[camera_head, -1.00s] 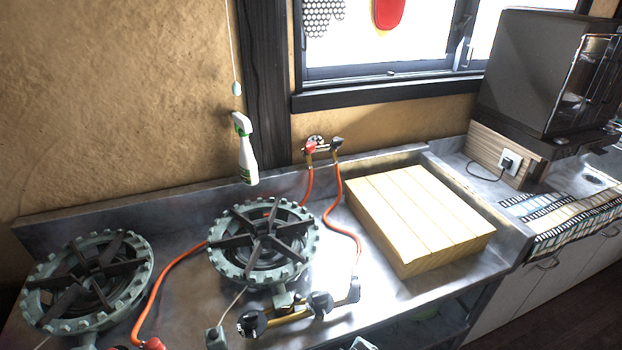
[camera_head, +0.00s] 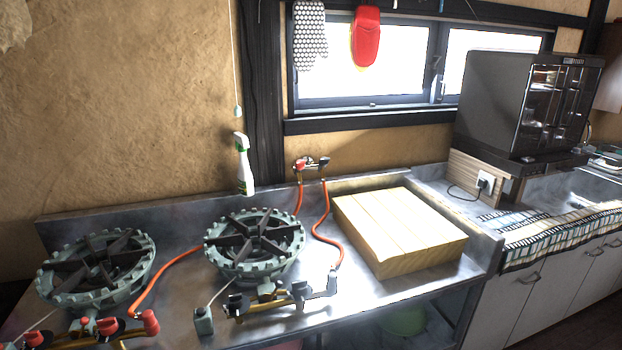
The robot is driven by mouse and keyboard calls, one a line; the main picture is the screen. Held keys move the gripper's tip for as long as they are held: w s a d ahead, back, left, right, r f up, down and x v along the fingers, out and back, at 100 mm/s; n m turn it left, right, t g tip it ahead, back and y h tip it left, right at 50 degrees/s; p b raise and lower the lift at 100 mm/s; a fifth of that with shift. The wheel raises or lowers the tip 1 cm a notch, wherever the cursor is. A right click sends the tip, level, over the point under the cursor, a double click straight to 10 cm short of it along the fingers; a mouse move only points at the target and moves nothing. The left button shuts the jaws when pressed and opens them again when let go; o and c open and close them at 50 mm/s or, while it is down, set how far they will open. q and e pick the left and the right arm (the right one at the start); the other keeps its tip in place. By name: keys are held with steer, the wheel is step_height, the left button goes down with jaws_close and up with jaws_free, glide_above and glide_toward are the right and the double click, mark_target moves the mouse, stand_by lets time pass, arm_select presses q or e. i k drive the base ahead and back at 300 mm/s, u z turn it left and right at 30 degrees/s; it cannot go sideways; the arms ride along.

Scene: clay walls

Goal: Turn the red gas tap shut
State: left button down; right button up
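A small gas tap with a red handle (camera_head: 299,164) sits low on the clay wall, behind the counter and under the window. A black-handled tap (camera_head: 324,162) is right beside it on the same fitting. Orange hoses (camera_head: 318,222) run down from the two taps towards the burners. Other red knobs (camera_head: 150,322) show at the front left, by the left burner. The wall tap is too small to tell how far its handle is turned. Neither of my grippers is in view.
Two cast-iron gas burners (camera_head: 255,243) stand on the steel counter, with a valve bar in front. A wooden board block (camera_head: 400,226) lies to the right. A spray bottle (camera_head: 243,165) is at the wall. A dark oven cabinet (camera_head: 505,105) stands further right.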

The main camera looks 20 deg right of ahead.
mark_target(301, 165)
steer(key=u, duration=0.1)
steer(key=k, duration=0.45)
steer(key=z, duration=0.9)
steer(key=i, duration=1.3)
steer(key=u, duration=0.7)
